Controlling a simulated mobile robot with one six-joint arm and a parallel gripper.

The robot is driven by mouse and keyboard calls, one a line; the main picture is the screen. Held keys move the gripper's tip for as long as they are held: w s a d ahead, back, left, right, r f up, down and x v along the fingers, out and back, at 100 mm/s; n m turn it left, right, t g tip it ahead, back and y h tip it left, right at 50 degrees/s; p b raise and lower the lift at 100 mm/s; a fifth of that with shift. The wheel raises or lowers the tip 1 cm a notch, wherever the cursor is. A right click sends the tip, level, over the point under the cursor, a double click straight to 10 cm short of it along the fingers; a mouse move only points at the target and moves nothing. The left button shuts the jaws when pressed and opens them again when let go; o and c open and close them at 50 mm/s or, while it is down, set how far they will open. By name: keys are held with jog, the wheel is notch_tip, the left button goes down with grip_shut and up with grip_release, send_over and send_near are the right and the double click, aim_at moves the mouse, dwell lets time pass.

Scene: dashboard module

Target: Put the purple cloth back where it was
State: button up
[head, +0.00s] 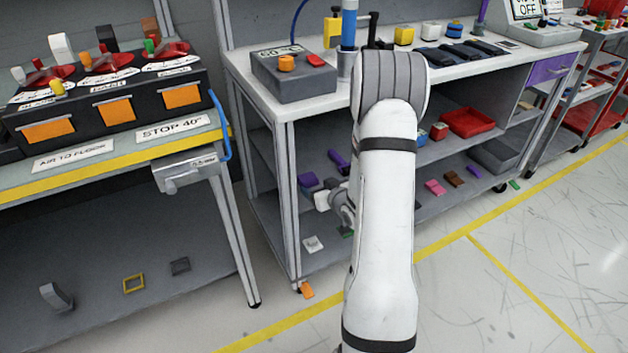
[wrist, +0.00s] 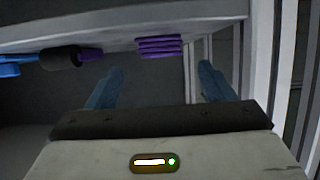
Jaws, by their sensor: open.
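A folded, ribbed purple cloth (wrist: 160,46) lies along the edge of a grey shelf surface in the wrist view. My gripper (wrist: 158,78) is open, with a blue finger on each side and nothing between them. The cloth shows beyond the fingertips, between their lines, apart from them. In the head view a purple item (head: 307,180) on the lower shelf of the workbench is probably the cloth. My wrist is low at that shelf, left of my white arm. The fingers are too small to make out there, and my arm hides part of the shelf.
In the wrist view, a dark cylinder (wrist: 61,58) with purple and blue parts lies left of the cloth, and pale frame posts (wrist: 275,70) stand at the right. In the head view, a purple tool (head: 338,162) and a red tray (head: 467,122) are on the bench's shelves.

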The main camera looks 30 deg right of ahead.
jog(key=s+a+r+g, duration=0.4)
jog(key=s+a+r, duration=0.1)
jog(key=s, duration=0.4)
jog(key=s+a+r+g, duration=0.4)
jog(key=s+a+r, duration=0.2)
jog(key=s, duration=0.3)
jog(key=s+a+r+g, duration=0.4)
jog(key=s+a+r, duration=0.2)
jog(key=s+a, duration=0.2)
jog(key=shift+s+p, duration=0.3)
jog(key=shift+s, duration=0.6)
jog(key=shift+r, duration=0.1)
notch_tip(320, 180, up, 25)
jog(key=t+p, duration=0.1)
jog(key=p, duration=2.1)
jog(key=shift+d+p, duration=0.15)
jog(key=shift+p, duration=0.15)
